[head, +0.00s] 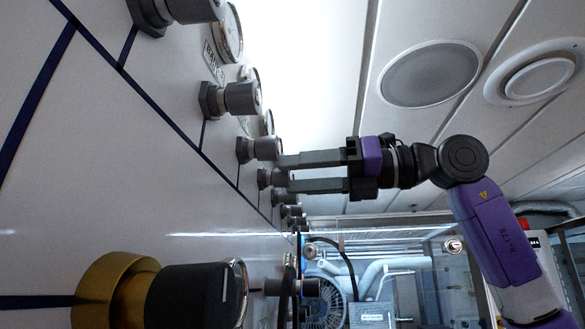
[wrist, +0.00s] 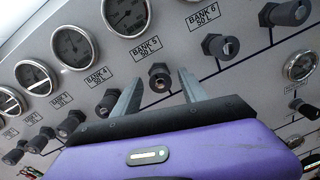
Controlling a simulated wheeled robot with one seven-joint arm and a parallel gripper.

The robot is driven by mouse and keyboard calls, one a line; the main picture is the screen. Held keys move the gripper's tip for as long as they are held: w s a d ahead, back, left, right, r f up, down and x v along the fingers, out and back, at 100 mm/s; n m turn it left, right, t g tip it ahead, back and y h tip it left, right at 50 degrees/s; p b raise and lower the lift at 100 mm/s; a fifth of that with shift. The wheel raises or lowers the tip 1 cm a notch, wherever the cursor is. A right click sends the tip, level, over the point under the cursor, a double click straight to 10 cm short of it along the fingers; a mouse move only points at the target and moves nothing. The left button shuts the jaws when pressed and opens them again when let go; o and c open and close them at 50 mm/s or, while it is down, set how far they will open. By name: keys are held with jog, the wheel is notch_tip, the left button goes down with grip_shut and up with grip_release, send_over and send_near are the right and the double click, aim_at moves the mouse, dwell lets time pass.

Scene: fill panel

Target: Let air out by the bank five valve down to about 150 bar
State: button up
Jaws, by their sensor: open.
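The bank five valve (wrist: 159,77) is a small dark grey knob under the "BANK 5" label (wrist: 146,49) in the wrist view. My gripper (wrist: 160,72) is open and empty, with one finger on each side of this valve in the picture. I cannot tell whether the fingers touch it. In the head view my gripper (head: 285,172) points left at the panel, its fingertips close to the row of knobs. The bank five gauge (wrist: 125,14) is up and left of its label; its top is cut off and its reading is too small to tell.
The bank six valve (wrist: 221,46) is right of my gripper and the bank four valve (wrist: 107,103) left of it. More knobs and gauges follow along the panel (head: 150,150). A large black and brass knob (head: 195,295) stands out in the head view's lower left.

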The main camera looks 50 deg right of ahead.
jog(key=shift+w+a, duration=0.3)
jog(key=shift+w, duration=0.15)
grip_shut()
